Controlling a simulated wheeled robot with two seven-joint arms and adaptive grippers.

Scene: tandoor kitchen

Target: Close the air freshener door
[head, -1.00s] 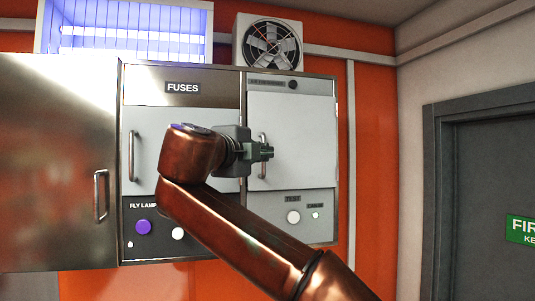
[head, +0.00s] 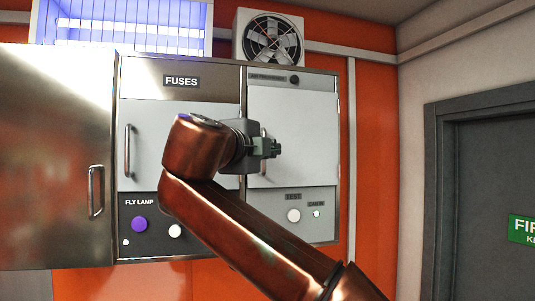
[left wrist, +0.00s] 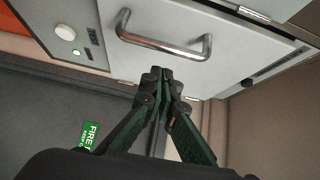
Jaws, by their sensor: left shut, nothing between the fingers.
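The air freshener door (head: 310,135) is the pale right-hand door of the wall cabinet, under a small air freshener label (head: 267,77). It looks flush or nearly flush with its frame; I cannot tell whether a slight gap remains. Its bar handle (head: 263,160) is partly hidden by my left gripper (head: 277,148). In the left wrist view the door (left wrist: 225,60) fills the upper middle, with its handle (left wrist: 165,48) just beyond my shut, empty fingertips (left wrist: 160,74). The fingertips are beside the handle, not around it. Whether they touch the door is unclear. My right gripper is out of view.
The fuses door (head: 150,135) is left of it, above the fly lamp panel with a purple button (head: 139,224). A steel door (head: 50,160) is at far left. Below the air freshener door are a white knob (head: 294,215) and a green light (head: 316,213). A grey door (head: 490,190) is at right.

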